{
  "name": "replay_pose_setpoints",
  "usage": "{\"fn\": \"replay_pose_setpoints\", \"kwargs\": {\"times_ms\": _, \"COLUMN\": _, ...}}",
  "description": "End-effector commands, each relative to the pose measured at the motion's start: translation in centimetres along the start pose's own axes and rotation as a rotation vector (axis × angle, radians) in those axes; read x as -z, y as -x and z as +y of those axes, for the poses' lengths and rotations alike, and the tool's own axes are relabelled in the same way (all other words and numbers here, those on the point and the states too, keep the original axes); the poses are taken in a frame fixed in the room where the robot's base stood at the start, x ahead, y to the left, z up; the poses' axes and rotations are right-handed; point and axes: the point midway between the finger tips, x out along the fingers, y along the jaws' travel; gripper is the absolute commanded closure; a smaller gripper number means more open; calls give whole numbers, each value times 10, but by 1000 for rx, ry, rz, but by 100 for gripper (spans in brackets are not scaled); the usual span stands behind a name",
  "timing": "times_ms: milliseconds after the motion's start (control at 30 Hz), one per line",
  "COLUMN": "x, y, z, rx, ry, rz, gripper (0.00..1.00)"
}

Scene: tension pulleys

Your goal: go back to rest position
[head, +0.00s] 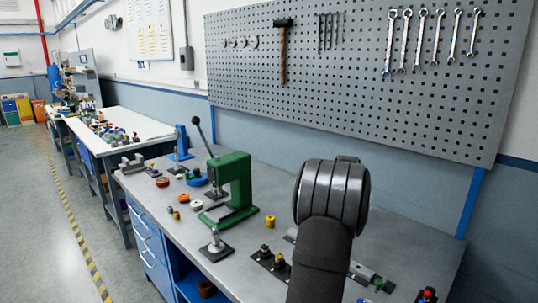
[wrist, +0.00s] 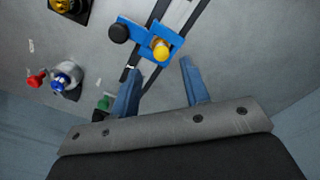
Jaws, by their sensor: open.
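My gripper (wrist: 160,66) shows in the wrist view with its two blue fingers apart and nothing between them. A blue bracket (wrist: 146,38) with a brass-yellow knob (wrist: 160,48) and a black roller (wrist: 118,33) sits on dark rails just beyond the fingertips. The fingers appear apart from it, though the exact gap is hard to judge. In the head view, my dark arm stands over the front of the workbench and hides the gripper and the blue bracket.
A green press (head: 232,187) stands on the workbench (head: 167,210) left of my arm. Small fixtures, including one with a red top (head: 428,294), lie at the right. A pegboard (head: 350,85) with wrenches and a hammer (head: 283,50) rises behind. The air above the bench's middle is fairly clear.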

Motion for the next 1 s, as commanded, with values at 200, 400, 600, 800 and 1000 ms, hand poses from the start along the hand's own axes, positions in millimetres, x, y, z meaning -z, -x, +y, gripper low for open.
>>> {"fn": "replay_pose_setpoints", "kwargs": {"times_ms": 200, "x": 0, "y": -46, "z": 1, "rx": -3, "ry": 0, "rz": -1, "gripper": 58}}
{"fn": "replay_pose_setpoints", "kwargs": {"times_ms": 400, "x": 1, "y": -43, "z": -1, "rx": 7, "ry": 0, "rz": 2, "gripper": 58}}
{"fn": "replay_pose_setpoints", "kwargs": {"times_ms": 600, "x": 1, "y": -16, "z": -1, "rx": 4, "ry": 0, "rz": 1, "gripper": 58}}
{"fn": "replay_pose_setpoints", "kwargs": {"times_ms": 800, "x": 1, "y": -5, "z": 0, "rx": 2, "ry": 0, "rz": 1, "gripper": 58}}
{"fn": "replay_pose_setpoints", "kwargs": {"times_ms": 1000, "x": 0, "y": -4, "z": 0, "rx": 1, "ry": 0, "rz": 0, "gripper": 58}}
